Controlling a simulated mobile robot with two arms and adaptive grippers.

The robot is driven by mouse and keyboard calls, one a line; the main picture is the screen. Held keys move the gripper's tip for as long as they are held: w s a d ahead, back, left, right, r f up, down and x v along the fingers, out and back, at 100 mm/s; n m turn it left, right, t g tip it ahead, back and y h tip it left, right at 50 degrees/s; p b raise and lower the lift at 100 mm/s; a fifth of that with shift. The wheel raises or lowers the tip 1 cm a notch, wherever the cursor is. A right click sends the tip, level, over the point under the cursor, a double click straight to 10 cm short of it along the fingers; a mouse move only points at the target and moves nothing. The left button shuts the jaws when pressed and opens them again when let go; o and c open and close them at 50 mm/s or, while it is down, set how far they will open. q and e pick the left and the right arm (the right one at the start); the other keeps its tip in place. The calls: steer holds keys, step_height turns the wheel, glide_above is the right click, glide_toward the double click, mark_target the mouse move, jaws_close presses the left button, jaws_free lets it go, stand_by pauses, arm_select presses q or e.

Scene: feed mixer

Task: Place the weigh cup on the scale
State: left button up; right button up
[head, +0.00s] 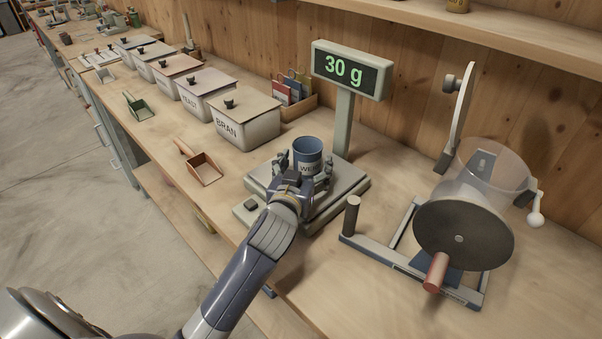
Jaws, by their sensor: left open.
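The blue weigh cup (308,153) stands upright on the plate of the scale (347,182). The scale's display (345,69) on its post reads 30 g. My left gripper (307,177) is open, with its fingers on both sides of the cup's near side. The gripper hides the cup's lower part and some of the plate. I cannot tell whether the fingers touch the cup. My right gripper is not in view.
A drum mixer with a dark disc (464,236) and crank stands on the right of the bench. Lidded bins, among them the BRAN bin (245,122), line the back left. A brown scoop (204,170) lies left of the scale. Bare bench lies at the front right.

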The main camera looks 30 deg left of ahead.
arm_select(q)
steer(key=b+v, duration=0.1)
steer(key=v, duration=1)
steer(key=shift+s+d+r, duration=0.15)
steer(key=shift+s, duration=0.3)
